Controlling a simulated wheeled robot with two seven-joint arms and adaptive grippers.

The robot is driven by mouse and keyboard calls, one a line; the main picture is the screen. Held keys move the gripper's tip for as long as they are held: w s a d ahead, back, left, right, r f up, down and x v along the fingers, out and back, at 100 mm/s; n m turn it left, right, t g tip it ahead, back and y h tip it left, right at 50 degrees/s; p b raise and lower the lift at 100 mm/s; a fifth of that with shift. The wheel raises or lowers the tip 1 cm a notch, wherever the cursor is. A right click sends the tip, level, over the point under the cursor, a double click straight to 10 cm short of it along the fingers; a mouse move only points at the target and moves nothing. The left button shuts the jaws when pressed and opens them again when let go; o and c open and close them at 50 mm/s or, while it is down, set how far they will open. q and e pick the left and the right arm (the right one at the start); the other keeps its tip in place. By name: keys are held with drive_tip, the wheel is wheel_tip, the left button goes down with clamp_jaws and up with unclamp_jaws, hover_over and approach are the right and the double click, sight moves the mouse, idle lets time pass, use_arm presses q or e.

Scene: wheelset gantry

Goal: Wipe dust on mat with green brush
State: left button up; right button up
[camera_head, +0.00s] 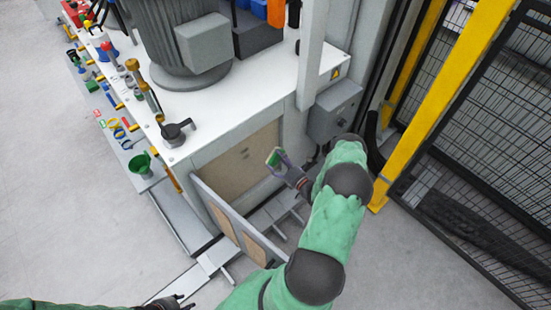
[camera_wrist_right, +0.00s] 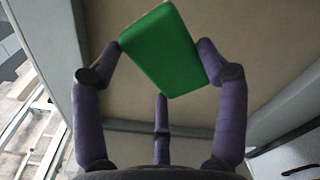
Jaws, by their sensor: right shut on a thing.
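The green brush (camera_head: 273,158) is in my right gripper (camera_head: 279,164), in front of the lower side of the white machine. In the right wrist view its flat green block (camera_wrist_right: 162,50) is held tilted between the purple fingers (camera_wrist_right: 162,62). The side turned away from that camera is hidden. A brown, flat panel (camera_head: 240,163) lies behind the brush and fills the wrist view background (camera_wrist_right: 245,35); I cannot tell whether it is the mat, or whether the brush touches it. No dust can be made out. My left gripper (camera_head: 178,303) is at the bottom edge, partly cut off.
A low framed panel (camera_head: 242,225) stands left of my right arm. A grey box (camera_head: 335,112) is on the machine's corner. A yellow post (camera_head: 445,100) and mesh fence (camera_head: 500,120) stand right. Tools, including a green funnel (camera_head: 141,163), line the left edge; the left floor is clear.

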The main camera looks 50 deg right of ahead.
idle(0.4)
drive_tip(key=w+a+f+m, duration=0.2)
drive_tip(key=a+m, duration=0.7)
drive_tip(key=a, duration=0.1)
drive_tip(key=w+d+b, duration=0.1)
drive_tip(key=w, duration=0.5)
drive_tip(key=shift+f+b, duration=0.2)
drive_tip(key=shift+b, duration=0.1)
drive_tip(key=shift+w+d+b, duration=0.15)
drive_tip(key=shift+w+b, duration=0.2)
drive_tip(key=shift+w, duration=0.7)
idle(0.5)
drive_tip(key=shift+d, duration=0.1)
